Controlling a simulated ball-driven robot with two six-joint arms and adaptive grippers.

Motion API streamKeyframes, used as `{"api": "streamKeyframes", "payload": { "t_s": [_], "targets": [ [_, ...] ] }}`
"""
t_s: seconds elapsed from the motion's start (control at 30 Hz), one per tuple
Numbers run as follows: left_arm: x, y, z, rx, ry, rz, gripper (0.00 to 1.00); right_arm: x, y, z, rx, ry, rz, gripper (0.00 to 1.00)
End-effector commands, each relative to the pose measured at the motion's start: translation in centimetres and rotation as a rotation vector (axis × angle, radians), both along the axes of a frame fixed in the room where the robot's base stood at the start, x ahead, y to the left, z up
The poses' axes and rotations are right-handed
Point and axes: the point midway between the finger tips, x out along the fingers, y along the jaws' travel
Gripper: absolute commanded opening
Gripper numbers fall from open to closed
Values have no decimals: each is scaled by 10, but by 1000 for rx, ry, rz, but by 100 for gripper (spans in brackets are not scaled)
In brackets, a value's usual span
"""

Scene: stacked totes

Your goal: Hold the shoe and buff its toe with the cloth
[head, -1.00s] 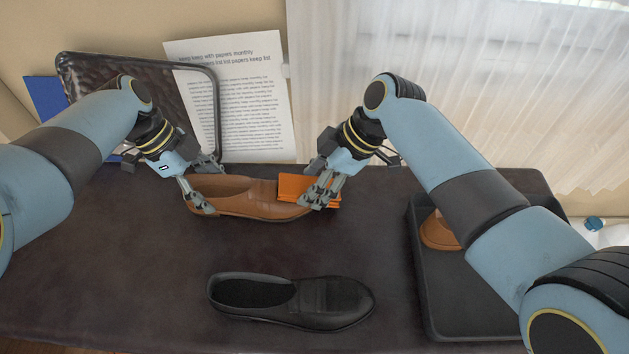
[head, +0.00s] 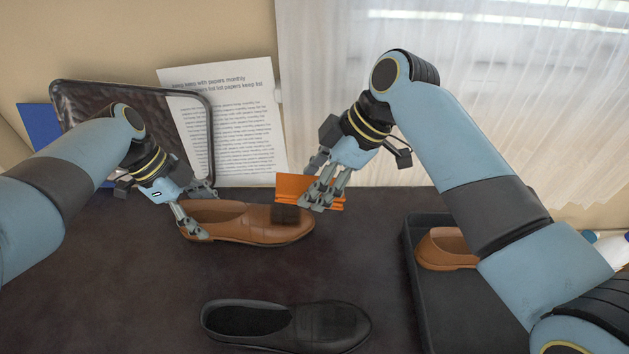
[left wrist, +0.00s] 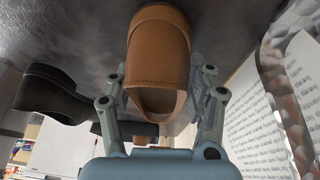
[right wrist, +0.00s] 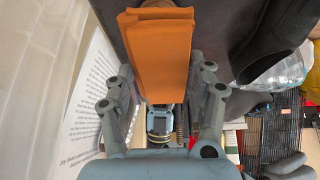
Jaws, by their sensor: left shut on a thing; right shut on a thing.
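A brown shoe (head: 245,226) stands on the dark table with its toe to the right. My left gripper (head: 199,212) is shut on its heel end, one finger on each side. The left wrist view shows the shoe (left wrist: 158,58) between the fingers. My right gripper (head: 318,196) is shut on a folded orange cloth (head: 292,185), which hangs just above and behind the toe. A dark patch (head: 285,214) shows on the toe; I cannot tell whether it is a mark or shadow. The cloth (right wrist: 160,50) fills the upper middle of the right wrist view.
A black shoe (head: 290,325) lies on the table (head: 130,280) in front. A dark tray (head: 418,300) at the right holds another brown shoe (head: 447,250). A dark framed panel (head: 200,110) and a printed sheet (head: 235,135) stand behind. The table's front left is clear.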

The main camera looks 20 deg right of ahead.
Motion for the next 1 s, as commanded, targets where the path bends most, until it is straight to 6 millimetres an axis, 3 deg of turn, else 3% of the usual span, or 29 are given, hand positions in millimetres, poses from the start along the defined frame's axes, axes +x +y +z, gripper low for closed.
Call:
{"api": "streamKeyframes", "payload": {
  "t_s": [0.17,0.2,0.4,0.77,1.0],
  "targets": [
    [-1,1,-3,2,1,0,11,0,0,-1,0,0,0,23],
    [-1,1,-3,1,1,0,57,0,0,-1,0,0,0,23],
    [-1,1,-2,1,1,0,81,0,0,-1,0,0,0,23],
    [1,2,3,0,0,0,81,0,0,0,1,0,0,23],
    [8,15,38,1,-6,2,81,0,0,0,1,0,0,23]
  ]
}}
